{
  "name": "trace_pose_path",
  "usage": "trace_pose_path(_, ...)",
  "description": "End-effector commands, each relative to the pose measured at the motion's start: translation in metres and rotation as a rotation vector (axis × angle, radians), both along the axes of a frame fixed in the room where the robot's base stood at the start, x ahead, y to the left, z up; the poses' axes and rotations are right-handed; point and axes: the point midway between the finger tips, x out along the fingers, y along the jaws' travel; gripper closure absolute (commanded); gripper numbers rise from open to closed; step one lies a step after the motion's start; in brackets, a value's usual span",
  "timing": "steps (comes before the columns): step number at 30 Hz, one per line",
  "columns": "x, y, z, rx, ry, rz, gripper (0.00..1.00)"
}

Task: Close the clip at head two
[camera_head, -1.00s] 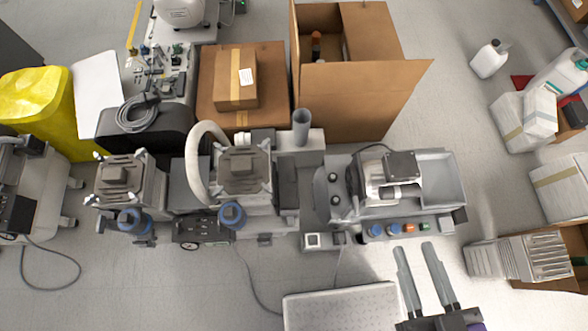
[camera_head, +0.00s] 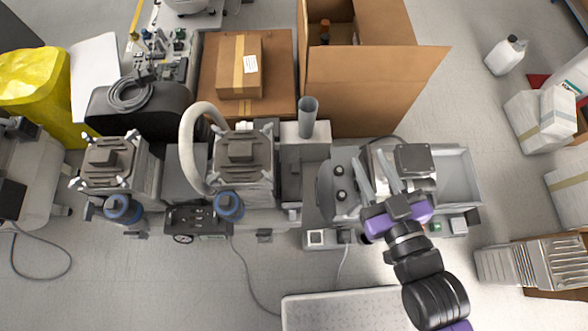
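Two square grey compressor heads with silver clips at their corners stand in the middle row: a left head (camera_head: 110,160) and a middle head (camera_head: 242,155). A third motor-like unit (camera_head: 413,160) sits at the right in a grey tray housing. No label shows which one is head two, and the clips are too small to tell open from shut. My gripper (camera_head: 370,160), with a purple body, is over the right unit, its two long grey fingers apart with nothing visible between them. It hides part of that unit and the coloured knobs at its front.
A pale curved hose (camera_head: 192,150) arches beside the middle head. An upright grey cylinder (camera_head: 308,117) stands between it and the right unit. A large open cardboard box (camera_head: 365,90) is behind. A textured platform (camera_head: 345,309) lies in front; floor between is clear apart from cables.

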Motion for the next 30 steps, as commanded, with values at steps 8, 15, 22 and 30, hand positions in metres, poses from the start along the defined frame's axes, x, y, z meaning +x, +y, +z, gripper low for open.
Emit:
trace_pose_path(8,0.087,0.049,-0.090,-0.195,0.197,0.164,0.66)
trace_pose_path(15,0.114,0.106,-0.153,-0.408,0.439,0.458,0.66)
trace_pose_path(22,0.069,0.127,-0.195,-0.589,0.669,0.841,0.66)
trace_pose_path(30,0.007,0.117,-0.216,-0.702,0.781,1.136,0.66)
